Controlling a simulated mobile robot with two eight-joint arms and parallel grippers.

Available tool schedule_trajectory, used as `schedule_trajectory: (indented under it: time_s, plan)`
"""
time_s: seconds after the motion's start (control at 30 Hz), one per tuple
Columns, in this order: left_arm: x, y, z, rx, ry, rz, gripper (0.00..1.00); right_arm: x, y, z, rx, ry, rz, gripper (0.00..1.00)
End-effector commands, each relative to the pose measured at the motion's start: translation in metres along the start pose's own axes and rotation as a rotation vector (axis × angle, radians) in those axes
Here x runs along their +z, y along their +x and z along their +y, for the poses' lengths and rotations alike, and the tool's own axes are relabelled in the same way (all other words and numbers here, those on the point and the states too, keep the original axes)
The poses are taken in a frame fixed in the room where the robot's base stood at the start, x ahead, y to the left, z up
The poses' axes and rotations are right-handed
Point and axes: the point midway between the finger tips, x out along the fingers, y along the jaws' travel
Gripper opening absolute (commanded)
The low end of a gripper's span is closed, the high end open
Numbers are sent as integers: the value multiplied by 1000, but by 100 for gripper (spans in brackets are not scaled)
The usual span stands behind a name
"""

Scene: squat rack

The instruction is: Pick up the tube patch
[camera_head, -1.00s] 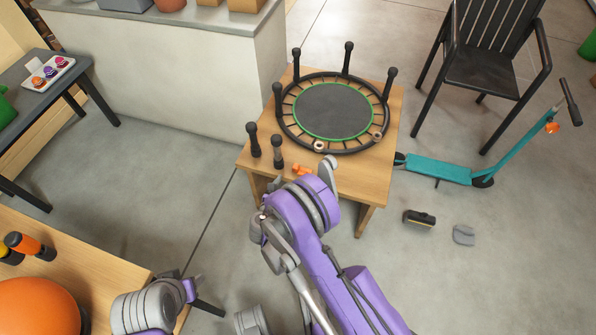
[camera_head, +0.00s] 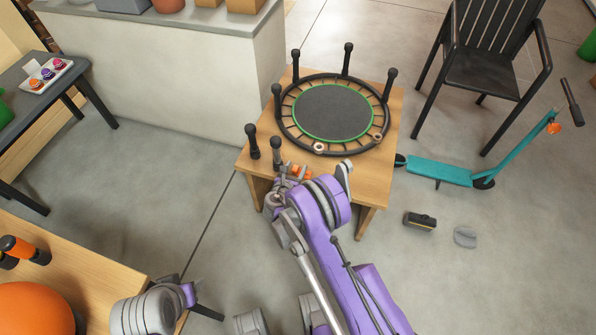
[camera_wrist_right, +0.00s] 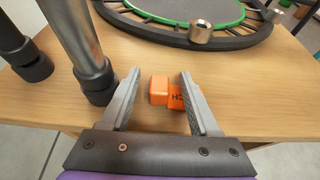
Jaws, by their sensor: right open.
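A small orange piece with black lettering, which I take to be the tube patch (camera_wrist_right: 158,90), lies on the wooden table near its front edge. It also shows in the head view (camera_head: 307,173), partly hidden by my right gripper (camera_head: 292,173). In the right wrist view my right gripper (camera_wrist_right: 155,95) is open, with one finger on each side of the orange piece. A gap shows beside the left finger; the right finger covers part of the piece, and I cannot tell if they touch. My left arm shows at the bottom left of the head view, without its jaws.
On the wooden table (camera_head: 392,135) a round trampoline (camera_head: 335,110) with black posts stands behind the piece. Two dark upright posts (camera_head: 252,141) stand close on the left. A metal ring (camera_wrist_right: 201,31) sits at the trampoline rim. A teal scooter (camera_head: 440,170) is right.

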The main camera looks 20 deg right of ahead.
Motion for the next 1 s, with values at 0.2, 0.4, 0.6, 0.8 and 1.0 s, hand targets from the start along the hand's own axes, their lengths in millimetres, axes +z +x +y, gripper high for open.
schedule_trajectory:
  time_s: [0.2, 0.4, 0.6, 0.8, 1.0]
  plan:
    - [0, 0, 0, 0, 0, 0, 50, 0, -1, 0, 0, 0, 0, 43]
    - [0, 0, 0, 0, 0, 0, 50, 0, -1, 0, 0, 1, 0, 7]
    - [0, 0, 0, 0, 0, 0, 50, 0, -1, 0, 0, 1, 0, 0]
    - [0, -1, 0, 0, 0, 0, 50, 1, -1, 0, 0, 1, 0, 0]
    - [-2, -7, 0, 0, 0, 2, 50, 25, -11, 0, 1, 1, 0, 0]
